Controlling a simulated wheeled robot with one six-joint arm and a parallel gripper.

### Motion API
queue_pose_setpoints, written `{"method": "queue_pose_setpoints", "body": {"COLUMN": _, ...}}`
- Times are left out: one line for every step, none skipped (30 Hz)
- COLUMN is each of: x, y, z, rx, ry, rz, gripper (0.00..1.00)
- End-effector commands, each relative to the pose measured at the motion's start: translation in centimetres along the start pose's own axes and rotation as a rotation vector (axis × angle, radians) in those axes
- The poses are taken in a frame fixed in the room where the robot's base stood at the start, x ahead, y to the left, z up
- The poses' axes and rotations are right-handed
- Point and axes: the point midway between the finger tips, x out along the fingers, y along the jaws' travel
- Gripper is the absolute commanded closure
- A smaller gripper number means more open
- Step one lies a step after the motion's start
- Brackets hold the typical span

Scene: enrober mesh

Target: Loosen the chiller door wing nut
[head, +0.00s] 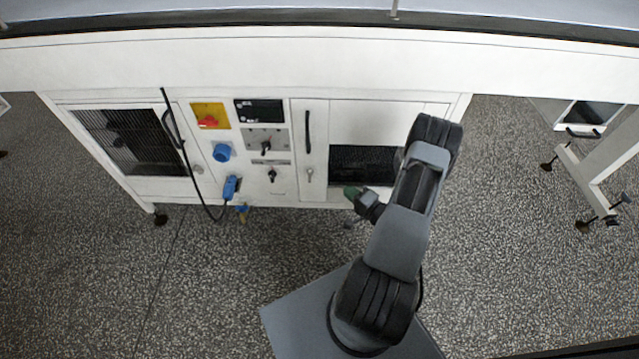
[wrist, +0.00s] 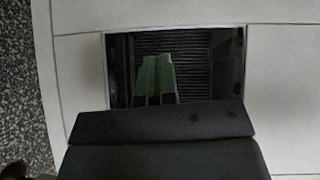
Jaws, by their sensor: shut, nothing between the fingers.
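My gripper (head: 352,192) has green fingers and is low in front of the white cabinet, near the lower edge of the dark window (head: 350,163). In the wrist view the two green fingers (wrist: 155,76) lie side by side, shut and empty, against that dark slatted window (wrist: 200,60). A small silver fastener (head: 309,174), possibly a wing nut, sits below the black handle of a narrow door (head: 310,150), left of my gripper. A similar small fastener (head: 198,168) sits beside the left grilled door (head: 135,140). I cannot tell which is the chiller door. No wing nut shows in the wrist view.
Left of the narrow door are a red rotary switch (head: 208,121) on yellow, a blue socket (head: 222,152), a hanging blue plug (head: 230,187) with black cable, and black knobs (head: 266,147). A white beam (head: 300,60) runs above. The speckled floor in front is mostly clear.

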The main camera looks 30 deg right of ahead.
Motion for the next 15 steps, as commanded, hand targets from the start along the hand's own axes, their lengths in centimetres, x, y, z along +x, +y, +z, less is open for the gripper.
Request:
{"method": "queue_pose_setpoints", "body": {"x": -0.5, "y": 0.6, "z": 0.3, "rx": 0.048, "ry": 0.004, "rz": -0.039, "gripper": 1.00}}
{"method": "queue_pose_setpoints", "body": {"x": -0.8, "y": 0.7, "z": 0.5, "rx": 0.070, "ry": 0.002, "rz": -0.059, "gripper": 1.00}}
{"method": "queue_pose_setpoints", "body": {"x": -0.9, "y": 0.7, "z": 0.6, "rx": 0.094, "ry": 0.002, "rz": -0.082, "gripper": 1.00}}
{"method": "queue_pose_setpoints", "body": {"x": -1.0, "y": 0.8, "z": 0.7, "rx": 0.108, "ry": 0.002, "rz": -0.097, "gripper": 1.00}}
{"method": "queue_pose_setpoints", "body": {"x": -1.0, "y": 0.8, "z": 0.8, "rx": 0.120, "ry": 0.001, "rz": -0.107, "gripper": 1.00}}
{"method": "queue_pose_setpoints", "body": {"x": -0.8, "y": 0.7, "z": 0.9, "rx": 0.131, "ry": 0.000, "rz": -0.119, "gripper": 1.00}}
{"method": "queue_pose_setpoints", "body": {"x": -0.6, "y": 0.7, "z": 0.9, "rx": 0.136, "ry": -0.001, "rz": -0.124, "gripper": 1.00}}
{"method": "queue_pose_setpoints", "body": {"x": -0.3, "y": 0.7, "z": 0.9, "rx": 0.139, "ry": -0.002, "rz": -0.127, "gripper": 1.00}}
{"method": "queue_pose_setpoints", "body": {"x": 0.2, "y": 0.6, "z": 1.0, "rx": 0.141, "ry": -0.004, "rz": -0.130, "gripper": 1.00}}
{"method": "queue_pose_setpoints", "body": {"x": 0.6, "y": 0.6, "z": 1.0, "rx": 0.142, "ry": -0.004, "rz": -0.131, "gripper": 1.00}}
{"method": "queue_pose_setpoints", "body": {"x": 1.1, "y": 0.5, "z": 1.0, "rx": 0.142, "ry": -0.006, "rz": -0.131, "gripper": 1.00}}
{"method": "queue_pose_setpoints", "body": {"x": 1.9, "y": 0.4, "z": 1.0, "rx": 0.140, "ry": -0.006, "rz": -0.131, "gripper": 1.00}}
{"method": "queue_pose_setpoints", "body": {"x": 2.5, "y": 0.3, "z": 1.0, "rx": 0.139, "ry": -0.006, "rz": -0.130, "gripper": 1.00}}
{"method": "queue_pose_setpoints", "body": {"x": 3.0, "y": 0.2, "z": 1.0, "rx": 0.139, "ry": -0.006, "rz": -0.131, "gripper": 1.00}}
{"method": "queue_pose_setpoints", "body": {"x": 3.8, "y": 0.1, "z": 1.0, "rx": 0.139, "ry": -0.006, "rz": -0.131, "gripper": 1.00}}
